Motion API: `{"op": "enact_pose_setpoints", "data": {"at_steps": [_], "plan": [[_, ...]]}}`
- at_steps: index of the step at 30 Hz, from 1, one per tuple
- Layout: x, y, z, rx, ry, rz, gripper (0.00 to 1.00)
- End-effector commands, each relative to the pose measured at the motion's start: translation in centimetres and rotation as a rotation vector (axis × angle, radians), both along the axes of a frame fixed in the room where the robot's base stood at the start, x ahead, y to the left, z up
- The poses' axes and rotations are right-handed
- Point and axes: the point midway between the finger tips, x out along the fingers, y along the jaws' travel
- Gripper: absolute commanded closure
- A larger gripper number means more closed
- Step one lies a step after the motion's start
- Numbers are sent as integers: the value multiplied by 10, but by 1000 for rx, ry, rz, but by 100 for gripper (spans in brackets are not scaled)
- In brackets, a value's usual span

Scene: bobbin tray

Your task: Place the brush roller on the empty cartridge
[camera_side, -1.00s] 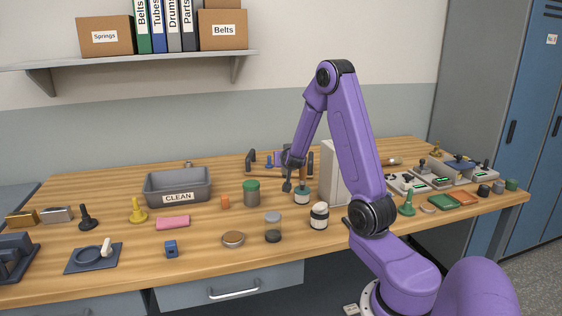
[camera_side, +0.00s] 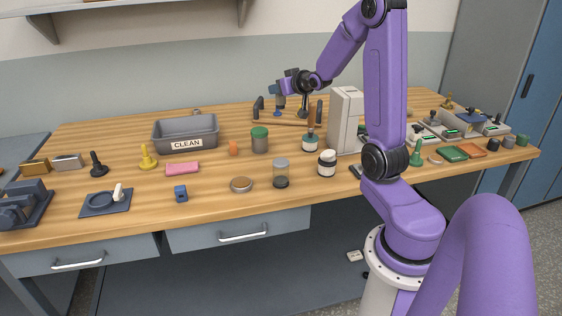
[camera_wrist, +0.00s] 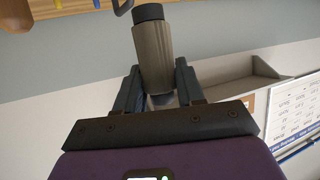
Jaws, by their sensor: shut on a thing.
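My gripper (camera_wrist: 157,80) is shut on a grey-beige ribbed cylinder with a dark end (camera_wrist: 153,50), seen between the fingers in the wrist view; it looks like the brush roller. In the side view my gripper (camera_side: 279,90) is raised above the back of the bench and turned to the left. The held roller (camera_side: 279,101) shows there only small. Grey cartridge-like units with green lights (camera_side: 445,131) stand at the right end of the bench. I cannot tell which one is the empty cartridge.
A white upright box (camera_side: 345,118) stands between my gripper and the grey units. A grey CLEAN bin (camera_side: 186,130), a green-lidded jar (camera_side: 259,140) and small bottles (camera_side: 327,162) stand on the wooden bench (camera_side: 225,205).

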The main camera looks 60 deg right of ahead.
Motion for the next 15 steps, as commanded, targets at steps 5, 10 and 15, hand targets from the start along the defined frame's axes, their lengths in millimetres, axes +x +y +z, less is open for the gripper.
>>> {"op": "enact_pose_setpoints", "data": {"at_steps": [5, 10, 15], "plan": [[3, 13, 8, -3, -2, 118, 92], [4, 29, 11, -2, -1, 240, 92], [1, 49, 13, -1, -2, 384, 92]]}}
